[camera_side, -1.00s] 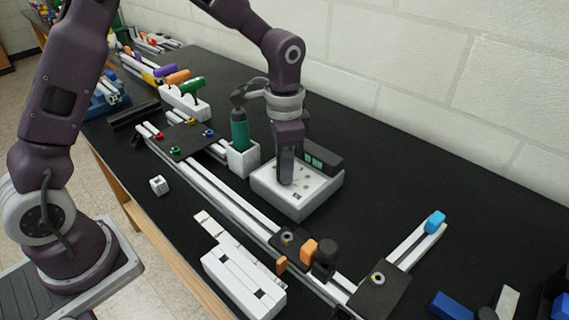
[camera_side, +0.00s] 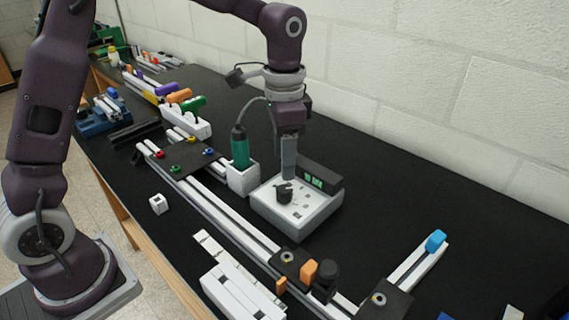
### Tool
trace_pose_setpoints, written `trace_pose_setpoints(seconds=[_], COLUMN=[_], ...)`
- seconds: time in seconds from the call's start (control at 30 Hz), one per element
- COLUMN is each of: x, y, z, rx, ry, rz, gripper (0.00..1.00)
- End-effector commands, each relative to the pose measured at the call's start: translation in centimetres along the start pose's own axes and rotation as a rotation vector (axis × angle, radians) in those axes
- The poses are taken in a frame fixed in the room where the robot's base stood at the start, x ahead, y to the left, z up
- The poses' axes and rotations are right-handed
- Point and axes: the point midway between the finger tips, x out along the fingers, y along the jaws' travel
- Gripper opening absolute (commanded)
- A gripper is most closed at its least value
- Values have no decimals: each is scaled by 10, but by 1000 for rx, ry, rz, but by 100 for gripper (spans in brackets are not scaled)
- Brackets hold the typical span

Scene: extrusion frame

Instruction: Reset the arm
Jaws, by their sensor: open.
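My gripper (camera_side: 289,176) points straight down above a white box (camera_side: 303,222) with a dark display at its back. The fingers overlap from this side, so the gap between them is hard to see; nothing hangs from them. A small black part (camera_side: 284,193) sits on the box's top face, just below the fingertips, with a small gap between them as far as I can tell. My arm reaches over from the upper left.
A green-handled tool (camera_side: 239,148) stands in a white holder (camera_side: 243,179) left of the box. The extrusion frame (camera_side: 222,205) runs diagonally in front, with black plates and an orange clamp (camera_side: 308,272). A white cube (camera_side: 158,204) lies at left. The table behind the box is clear.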

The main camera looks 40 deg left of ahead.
Motion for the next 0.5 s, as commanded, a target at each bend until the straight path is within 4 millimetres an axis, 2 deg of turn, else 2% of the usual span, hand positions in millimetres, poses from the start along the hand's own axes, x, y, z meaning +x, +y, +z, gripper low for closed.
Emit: trace_pose_setpoints(seconds=[0.17,0.27,0.37,0.4,0.5], x=[-4,-32,-73,-86,-102], y=[1,7,24,32,56], z=[2,24,73,96,149], rx=[-7,-61,-180,-237,-373], ry=[5,45,127,167,273], rz=[-6,-48,-112,-133,-164], gripper=[52,52,52,52,52])
